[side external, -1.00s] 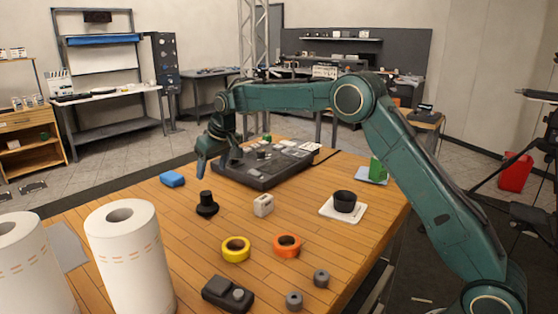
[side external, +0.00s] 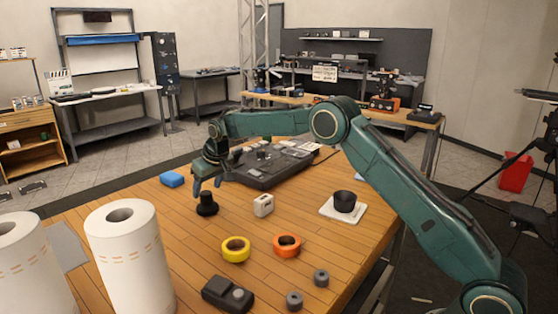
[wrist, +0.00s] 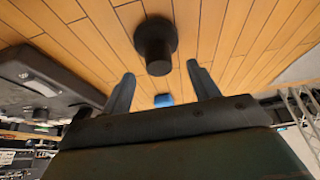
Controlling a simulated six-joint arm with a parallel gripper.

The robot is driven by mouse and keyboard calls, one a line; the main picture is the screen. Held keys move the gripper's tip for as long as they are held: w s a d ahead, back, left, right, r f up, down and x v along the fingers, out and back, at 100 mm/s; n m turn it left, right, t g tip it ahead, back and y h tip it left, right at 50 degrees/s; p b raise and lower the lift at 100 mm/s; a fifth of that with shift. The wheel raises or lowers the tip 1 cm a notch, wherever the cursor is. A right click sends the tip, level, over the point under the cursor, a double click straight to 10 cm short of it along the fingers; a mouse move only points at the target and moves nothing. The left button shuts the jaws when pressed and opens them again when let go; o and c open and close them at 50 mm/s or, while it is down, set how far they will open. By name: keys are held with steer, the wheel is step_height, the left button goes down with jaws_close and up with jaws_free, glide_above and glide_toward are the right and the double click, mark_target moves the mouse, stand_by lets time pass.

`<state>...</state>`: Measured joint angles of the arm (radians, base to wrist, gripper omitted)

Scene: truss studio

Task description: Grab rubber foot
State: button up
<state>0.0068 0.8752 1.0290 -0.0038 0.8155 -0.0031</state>
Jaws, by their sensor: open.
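The black rubber foot (side external: 207,205), a short cylinder on a wider round base, stands upright on the wooden table. In the wrist view the rubber foot (wrist: 155,45) appears ahead of the fingertips, between the lines of the two fingers. My gripper (side external: 207,187) is open and empty, pointing down just above and slightly behind it in the side view. Both fingers of my gripper (wrist: 161,71) show apart in the wrist view, with nothing between them. I cannot tell whether a fingertip touches the foot.
A blue block (side external: 172,180) lies to the left and a white block (side external: 263,205) to the right. A dark tray of parts (side external: 262,180) is behind. Tall paper rolls (side external: 131,262) stand at the front left.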

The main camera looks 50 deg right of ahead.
mark_target(206, 193)
steer(key=shift+x, duration=2)
steer(key=shift+r, duration=0.1)
steer(key=c, duration=1.1)
steer(key=shift+r, duration=5)
